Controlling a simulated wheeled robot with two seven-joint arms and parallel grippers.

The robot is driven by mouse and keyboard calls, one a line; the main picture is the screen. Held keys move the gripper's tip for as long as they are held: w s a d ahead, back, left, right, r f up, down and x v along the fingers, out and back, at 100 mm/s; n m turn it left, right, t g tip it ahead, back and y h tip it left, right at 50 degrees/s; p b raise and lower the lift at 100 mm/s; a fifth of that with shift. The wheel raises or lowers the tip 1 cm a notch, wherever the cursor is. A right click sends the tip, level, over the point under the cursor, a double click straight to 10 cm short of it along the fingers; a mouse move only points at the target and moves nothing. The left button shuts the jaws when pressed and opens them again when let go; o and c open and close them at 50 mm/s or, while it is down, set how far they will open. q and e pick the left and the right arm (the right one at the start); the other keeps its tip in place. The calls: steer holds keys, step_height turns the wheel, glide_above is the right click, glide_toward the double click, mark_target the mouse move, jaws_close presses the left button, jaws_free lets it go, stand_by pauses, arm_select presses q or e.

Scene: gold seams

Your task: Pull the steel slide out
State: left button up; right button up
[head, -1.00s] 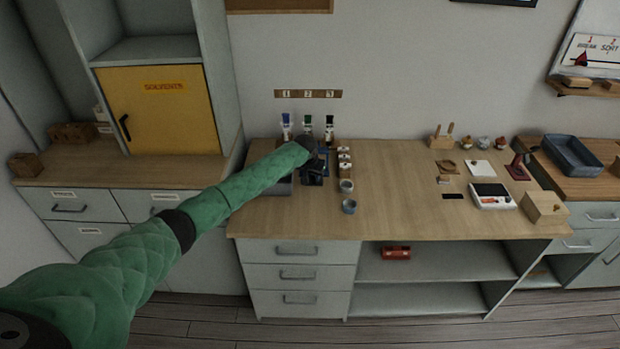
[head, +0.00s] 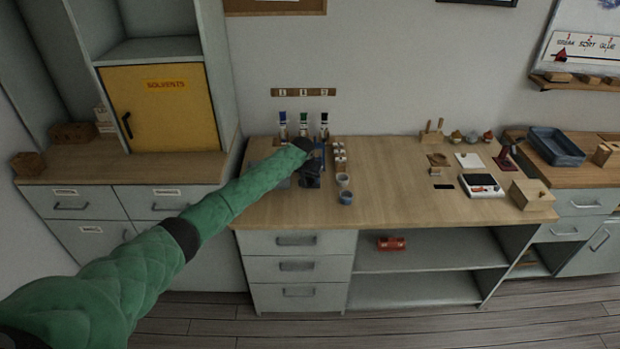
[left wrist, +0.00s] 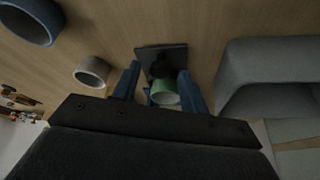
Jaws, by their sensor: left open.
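My left gripper (head: 310,178) is over the left part of the wooden bench, in front of the numbered bottles, and hides part of what stands there. In the left wrist view its blue fingers (left wrist: 158,88) are apart, with a small pale-green-rimmed cylinder (left wrist: 164,93) and a dark knob between them. Just beyond the fingertips is a dark square plate (left wrist: 176,53). I cannot tell whether the fingers touch anything. I cannot make out the steel slide for certain; the plate may be part of it. My right gripper is not in view.
A blue cup (head: 346,198) and a pale cup (head: 343,180) stand close right of my left gripper. A grey box (left wrist: 270,75) is close on the other side in the left wrist view. Bottles (head: 303,125) stand behind. The bench middle (head: 400,195) is clear.

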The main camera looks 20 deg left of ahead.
arm_select(q)
steer(key=shift+s+r, duration=0.15)
steer(key=shift+r, duration=0.15)
steer(key=b+v, duration=0.2)
steer(key=v, duration=0.5)
steer(key=shift+b, duration=0.4)
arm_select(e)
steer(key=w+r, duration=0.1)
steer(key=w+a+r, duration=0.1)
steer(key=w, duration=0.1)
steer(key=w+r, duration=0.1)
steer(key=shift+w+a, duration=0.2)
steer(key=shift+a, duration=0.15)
